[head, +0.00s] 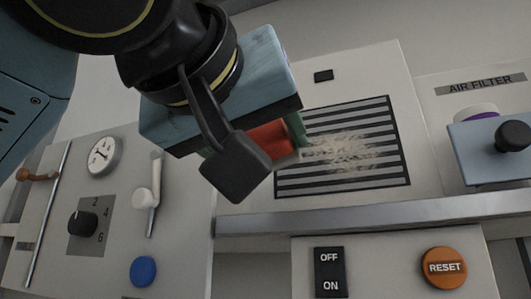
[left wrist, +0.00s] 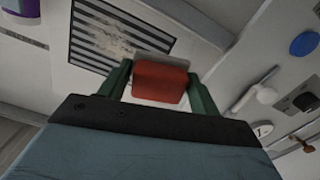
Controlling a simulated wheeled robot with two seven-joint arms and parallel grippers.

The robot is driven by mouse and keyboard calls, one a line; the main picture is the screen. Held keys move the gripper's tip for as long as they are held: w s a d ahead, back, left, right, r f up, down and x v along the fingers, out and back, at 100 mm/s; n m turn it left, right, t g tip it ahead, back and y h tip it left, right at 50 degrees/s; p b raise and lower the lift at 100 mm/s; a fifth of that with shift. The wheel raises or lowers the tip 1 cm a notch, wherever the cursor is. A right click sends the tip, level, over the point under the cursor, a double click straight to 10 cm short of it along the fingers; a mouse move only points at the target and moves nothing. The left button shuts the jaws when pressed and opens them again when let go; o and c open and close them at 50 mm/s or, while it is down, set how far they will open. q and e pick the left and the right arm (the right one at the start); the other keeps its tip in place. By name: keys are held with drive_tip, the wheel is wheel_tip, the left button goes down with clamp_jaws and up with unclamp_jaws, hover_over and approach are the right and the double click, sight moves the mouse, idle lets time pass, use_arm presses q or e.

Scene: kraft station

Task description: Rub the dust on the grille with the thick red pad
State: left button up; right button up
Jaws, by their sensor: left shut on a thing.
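The grille (head: 388,177) is a dark panel with pale slats on the grey station, with a beige patch of dust (head: 345,152) over its middle and left part. My left gripper (head: 280,145) is shut on the thick red pad (head: 266,139) at the left edge of the grille. In the left wrist view the red pad (left wrist: 160,82) sits between the two green fingers, with a pale layer along its far side. The grille (left wrist: 88,40) and dust (left wrist: 118,42) lie beyond it. I cannot tell whether the pad touches the panel. My right gripper is not in view.
An air filter box (head: 490,150) with a black knob stands right of the grille. Below are an off/on switch (head: 329,272) and an orange reset button (head: 445,267). At left are a gauge (head: 104,156), a dial (head: 83,223), a pale lever (head: 152,195) and a blue button (head: 143,271).

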use_arm(q)
drive_tip(key=shift+w+d+r+p, duration=0.4)
drive_tip(key=shift+w+d+p, duration=0.05)
drive_tip(key=shift+w+p, duration=0.25)
drive_tip(key=shift+w+d+r+p, duration=0.4)
drive_tip(key=shift+w+p, duration=0.2)
drive_tip(key=shift+w, duration=0.1)
drive_tip(key=shift+w+d+f+p, duration=0.15)
drive_tip(key=shift+w+p, duration=0.15)
drive_tip(key=shift+w, duration=0.3)
drive_tip(key=shift+w+d, duration=0.1)
drive_tip(key=shift+w, duration=0.15)
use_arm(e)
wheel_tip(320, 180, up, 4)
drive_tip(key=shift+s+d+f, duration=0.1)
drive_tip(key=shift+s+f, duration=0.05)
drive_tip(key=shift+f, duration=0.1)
use_arm(q)
drive_tip(key=shift+x, duration=0.95)
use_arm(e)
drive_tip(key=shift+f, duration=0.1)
